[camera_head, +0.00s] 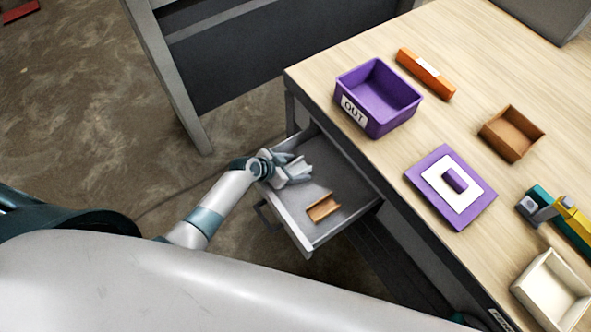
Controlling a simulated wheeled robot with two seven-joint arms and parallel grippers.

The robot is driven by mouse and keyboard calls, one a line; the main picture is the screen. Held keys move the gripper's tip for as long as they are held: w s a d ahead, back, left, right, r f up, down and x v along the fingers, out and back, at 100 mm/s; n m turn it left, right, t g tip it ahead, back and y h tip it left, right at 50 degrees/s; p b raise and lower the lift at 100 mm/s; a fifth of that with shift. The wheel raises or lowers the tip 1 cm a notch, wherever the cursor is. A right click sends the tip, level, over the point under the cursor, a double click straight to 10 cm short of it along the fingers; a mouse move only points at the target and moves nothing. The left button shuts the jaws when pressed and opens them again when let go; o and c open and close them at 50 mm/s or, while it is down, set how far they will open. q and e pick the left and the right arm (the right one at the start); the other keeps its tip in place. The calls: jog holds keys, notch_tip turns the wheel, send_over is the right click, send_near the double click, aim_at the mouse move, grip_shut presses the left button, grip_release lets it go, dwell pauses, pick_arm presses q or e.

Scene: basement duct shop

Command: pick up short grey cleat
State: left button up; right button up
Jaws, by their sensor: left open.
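My left gripper (292,169) reaches into the open drawer (294,222) below the table top, its fingers spread apart. A small pale grey piece (299,168), which looks like the short grey cleat, lies in the drawer between or just under the fingers. The fingers partly cover it, and I cannot tell whether they touch it. A short orange-brown cleat (323,207) lies apart from the gripper, nearer the drawer's front right corner. My right gripper is not in view.
On the table (470,60) stand a purple bin marked OUT (369,115), an orange bar (426,74), a brown tray (497,142), a purple lid (484,206), a cream tray (524,290) and a yellow-and-teal tool (572,217). The drawer walls surround the gripper closely.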

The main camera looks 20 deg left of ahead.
aim_at(296, 172)
pick_arm(q)
jog(key=c, duration=1.1)
jog(key=shift+r, duration=0.1)
jog(key=shift+r, duration=0.8)
notch_tip(296, 172, up, 2)
jog(key=shift+r+b, duration=0.15)
jog(key=shift+b, duration=0.15)
jog(key=s+d+r, duration=0.2)
jog(key=d, duration=0.1)
jog(key=s+d+r+b, duration=0.1)
jog(key=s+d+r, duration=0.1)
jog(key=s, duration=0.1)
jog(key=s+d+r, duration=0.3)
jog(key=shift+d, duration=0.3)
